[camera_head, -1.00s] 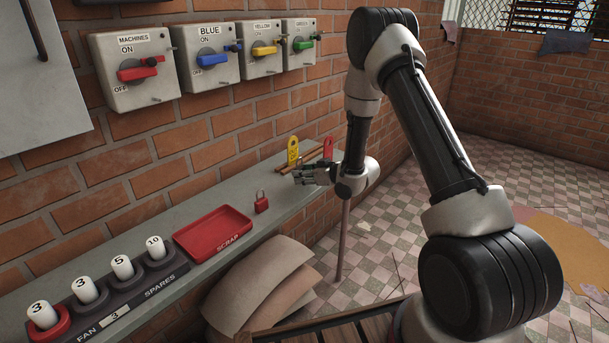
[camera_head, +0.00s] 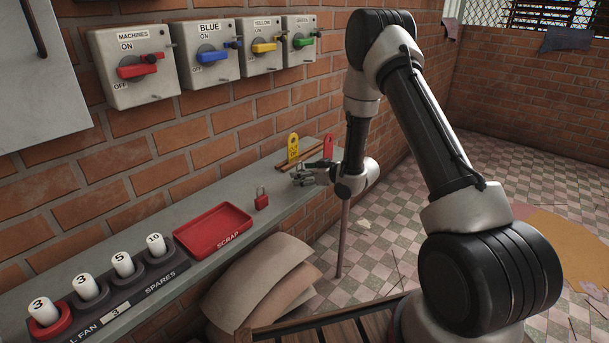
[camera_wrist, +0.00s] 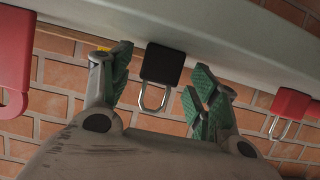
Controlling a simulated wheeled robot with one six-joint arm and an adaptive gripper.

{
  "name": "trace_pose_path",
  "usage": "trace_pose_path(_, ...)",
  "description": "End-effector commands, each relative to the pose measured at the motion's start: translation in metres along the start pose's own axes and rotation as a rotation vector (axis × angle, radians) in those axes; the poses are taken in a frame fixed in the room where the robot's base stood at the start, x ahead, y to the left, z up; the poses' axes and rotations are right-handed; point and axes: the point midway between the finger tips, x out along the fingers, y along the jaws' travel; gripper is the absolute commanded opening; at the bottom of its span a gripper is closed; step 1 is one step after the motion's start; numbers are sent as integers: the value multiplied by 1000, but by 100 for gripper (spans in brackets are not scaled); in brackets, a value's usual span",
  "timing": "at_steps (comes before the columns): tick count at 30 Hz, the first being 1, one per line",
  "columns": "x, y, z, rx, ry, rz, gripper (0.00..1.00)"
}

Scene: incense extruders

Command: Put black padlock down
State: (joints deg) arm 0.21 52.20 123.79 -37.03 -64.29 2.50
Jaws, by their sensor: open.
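The black padlock (camera_wrist: 162,64) sits between the two green-padded fingers of my gripper (camera_wrist: 160,80) in the wrist view. Its body is against the grey shelf (camera_wrist: 215,38), and its metal shackle points toward my palm. The fingers are spread, with a visible gap on each side of the padlock. In the head view my gripper (camera_head: 304,176) is low over the far part of the shelf. The black padlock cannot be made out there.
A red padlock (camera_head: 261,200) stands nearby on the shelf, beside the red scrap tray (camera_head: 213,232). Yellow (camera_head: 293,148) and red (camera_head: 328,147) tags stand behind my gripper near brown sticks. The brick wall is close behind; numbered spares (camera_head: 122,265) are at the near end.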

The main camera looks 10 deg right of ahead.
Motion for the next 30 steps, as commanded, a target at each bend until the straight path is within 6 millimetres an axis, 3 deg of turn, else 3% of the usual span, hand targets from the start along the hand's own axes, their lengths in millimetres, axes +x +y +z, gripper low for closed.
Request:
trace_pose_path(7,-5,0,-14,-3,4,1,60)
trace_pose_path(21,-106,1,-12,1,0,3,60)
trace_pose_path(30,-125,0,-12,-1,-1,1,60)
